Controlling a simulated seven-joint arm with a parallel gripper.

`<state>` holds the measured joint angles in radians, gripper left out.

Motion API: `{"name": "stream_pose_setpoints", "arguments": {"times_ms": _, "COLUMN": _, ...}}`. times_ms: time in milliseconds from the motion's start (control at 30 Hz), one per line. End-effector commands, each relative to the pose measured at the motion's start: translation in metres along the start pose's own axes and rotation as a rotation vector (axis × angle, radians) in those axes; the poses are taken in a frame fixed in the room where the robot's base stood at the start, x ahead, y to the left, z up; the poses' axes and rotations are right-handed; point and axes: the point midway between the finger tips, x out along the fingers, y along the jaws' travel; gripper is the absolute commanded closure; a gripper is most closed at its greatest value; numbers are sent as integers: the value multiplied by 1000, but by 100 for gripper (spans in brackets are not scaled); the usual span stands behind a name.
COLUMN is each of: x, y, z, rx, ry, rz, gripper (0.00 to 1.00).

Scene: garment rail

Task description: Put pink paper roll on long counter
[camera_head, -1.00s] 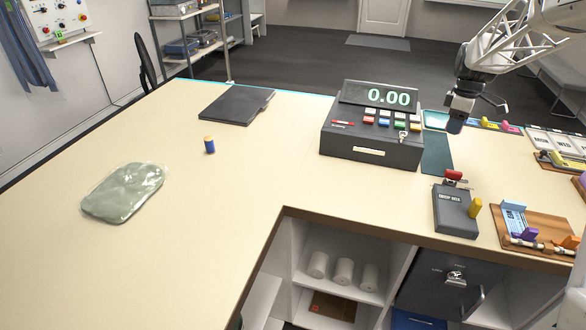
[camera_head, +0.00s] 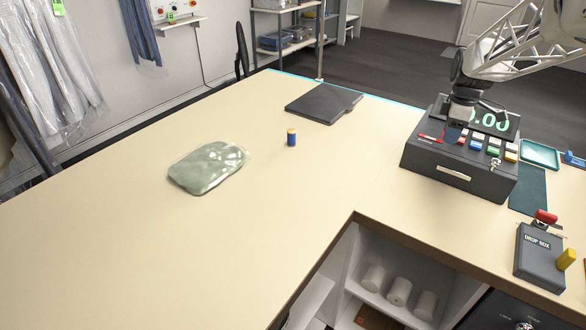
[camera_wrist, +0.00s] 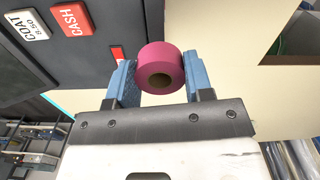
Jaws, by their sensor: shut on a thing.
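The pink paper roll (camera_wrist: 166,58) is between the two blue fingers of my gripper (camera_wrist: 157,70) in the wrist view, with its hollow core facing the camera. My gripper is shut on it. In the head view my gripper (camera_head: 464,112) is in front of the cash register's upper left part; the roll is too small to make out surely there. The long beige counter (camera_head: 130,260) stretches across the left and middle of the head view.
The cash register (camera_head: 460,160) stands below my gripper. A drop box (camera_head: 540,255) is at right. The counter's front left is clear.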

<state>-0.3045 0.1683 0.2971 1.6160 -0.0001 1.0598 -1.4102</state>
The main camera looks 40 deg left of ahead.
Motion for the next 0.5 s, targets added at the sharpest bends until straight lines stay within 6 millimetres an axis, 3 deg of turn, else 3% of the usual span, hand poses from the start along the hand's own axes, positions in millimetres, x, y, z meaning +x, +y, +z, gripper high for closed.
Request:
{"name": "stream_pose_setpoints", "arguments": {"times_ms": 100, "x": 0, "y": -6, "z": -36, "rx": -56, "ry": 0, "rz": 0, "gripper": 75}}
{"name": "stream_pose_setpoints", "arguments": {"times_ms": 500, "x": 0, "y": -35, "z": -144, "rx": -231, "ry": 0, "rz": 0, "gripper": 75}}
